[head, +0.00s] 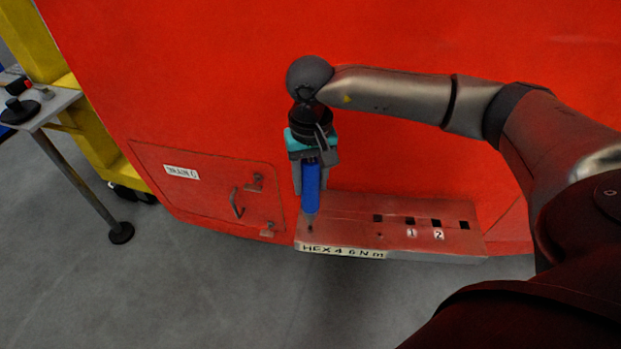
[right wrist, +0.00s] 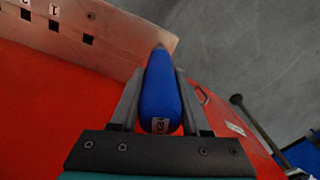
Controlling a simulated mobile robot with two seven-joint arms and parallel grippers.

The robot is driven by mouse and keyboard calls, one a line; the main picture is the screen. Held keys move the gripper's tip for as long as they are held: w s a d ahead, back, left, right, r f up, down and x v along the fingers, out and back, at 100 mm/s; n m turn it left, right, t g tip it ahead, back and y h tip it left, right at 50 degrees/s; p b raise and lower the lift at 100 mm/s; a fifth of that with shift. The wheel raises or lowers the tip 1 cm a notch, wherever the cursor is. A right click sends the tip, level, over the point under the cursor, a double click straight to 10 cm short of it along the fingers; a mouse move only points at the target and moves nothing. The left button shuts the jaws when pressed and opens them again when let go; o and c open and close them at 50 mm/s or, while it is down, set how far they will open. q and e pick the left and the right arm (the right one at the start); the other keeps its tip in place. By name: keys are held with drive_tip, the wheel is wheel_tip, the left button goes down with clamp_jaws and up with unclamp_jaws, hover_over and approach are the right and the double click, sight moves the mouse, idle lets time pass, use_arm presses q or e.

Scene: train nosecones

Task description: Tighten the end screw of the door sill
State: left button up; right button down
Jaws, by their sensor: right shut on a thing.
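My right gripper (head: 310,165) points down in front of the red panel and is shut on a blue screwdriver (head: 310,190). In the right wrist view the blue handle (right wrist: 159,98) sits between the two grey fingers. The screwdriver points down at the left end of the door sill (head: 345,213), where its lower end meets a small dark spot (head: 310,229). I cannot tell whether this spot is the tip or the end screw, or whether they touch. A label reading "HEX 4 6 N m" (head: 342,251) is on the sill's front edge. My left gripper is not in view.
The sill has several dark square holes and tags 1 (head: 411,233) and 2 (head: 438,236) to the right. A red hatch with a handle (head: 236,203) is left of the sill. A small side table (head: 50,106) stands far left. The grey floor in front is clear.

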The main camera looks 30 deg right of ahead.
sight(310, 164)
drive_tip(key=shift+f+b, duration=0.45)
drive_tip(key=shift+b, duration=1.7)
idle(3.4)
drive_tip(key=shift+r, duration=0.15)
drive_tip(key=shift+r+p, duration=1.65)
drive_tip(key=shift+r, duration=1.05)
drive_tip(key=shift+f, duration=0.1)
